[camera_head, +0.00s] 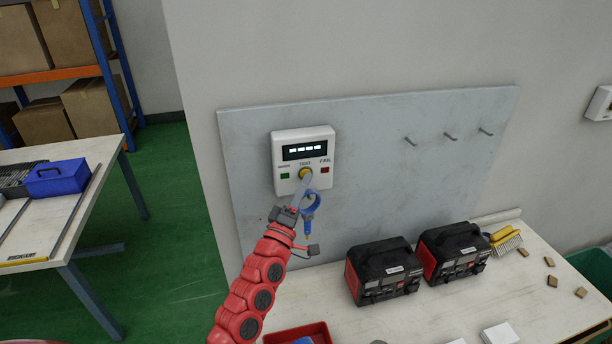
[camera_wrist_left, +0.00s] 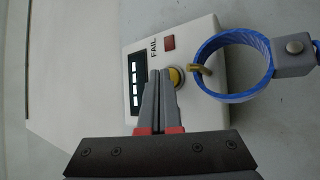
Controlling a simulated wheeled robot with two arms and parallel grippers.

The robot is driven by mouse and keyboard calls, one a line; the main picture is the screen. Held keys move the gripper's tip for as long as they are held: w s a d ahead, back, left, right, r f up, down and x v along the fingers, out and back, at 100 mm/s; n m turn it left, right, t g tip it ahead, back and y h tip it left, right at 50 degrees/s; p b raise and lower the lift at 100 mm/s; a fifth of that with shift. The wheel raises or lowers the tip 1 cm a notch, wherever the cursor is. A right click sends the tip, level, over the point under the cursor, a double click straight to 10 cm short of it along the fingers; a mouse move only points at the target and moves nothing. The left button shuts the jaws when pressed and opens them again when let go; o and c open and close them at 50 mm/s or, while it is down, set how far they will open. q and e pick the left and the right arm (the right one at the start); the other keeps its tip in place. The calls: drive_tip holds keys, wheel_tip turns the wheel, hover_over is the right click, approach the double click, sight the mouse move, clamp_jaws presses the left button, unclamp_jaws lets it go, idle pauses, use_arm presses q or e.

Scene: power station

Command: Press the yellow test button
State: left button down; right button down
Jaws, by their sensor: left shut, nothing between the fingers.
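The yellow test button (camera_head: 305,173) is on the front of a white wall box (camera_head: 283,150) with a dark display, a green square at left and a red FAIL square at right. My left gripper (camera_head: 303,180) is shut and empty, with its fingertips at the button. In the left wrist view the fingertips (camera_wrist_left: 160,73) cover part of the yellow button (camera_wrist_left: 175,77); I cannot tell whether they touch it or whether it is pressed in. The right gripper is not in view.
A blue ring tool (camera_head: 311,204) hangs just below the box, close to my left gripper; its ring (camera_wrist_left: 235,95) shows beside the fingers. The grey board (camera_head: 380,130) has several pegs. Two black and red units (camera_head: 383,270) stand on the bench (camera_head: 440,318) below.

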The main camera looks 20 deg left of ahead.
use_arm(q)
drive_tip(key=shift+w+a+b, duration=0.1)
drive_tip(key=shift+w+b, duration=0.1)
drive_tip(key=shift+b, duration=0.15)
drive_tip(key=shift+s, duration=0.1)
idle(0.6)
drive_tip(key=shift+s+d+r+p, duration=0.1)
drive_tip(key=shift+s+d+p, duration=0.3)
drive_tip(key=shift+s+p, duration=0.2)
drive_tip(key=s+d+p, duration=0.1)
drive_tip(key=s, duration=0.1)
drive_tip(key=s+d+p, duration=0.1)
drive_tip(key=s, duration=0.1)
drive_tip(key=shift+d+p, duration=0.3)
drive_tip(key=shift+d, duration=0.1)
idle(0.5)
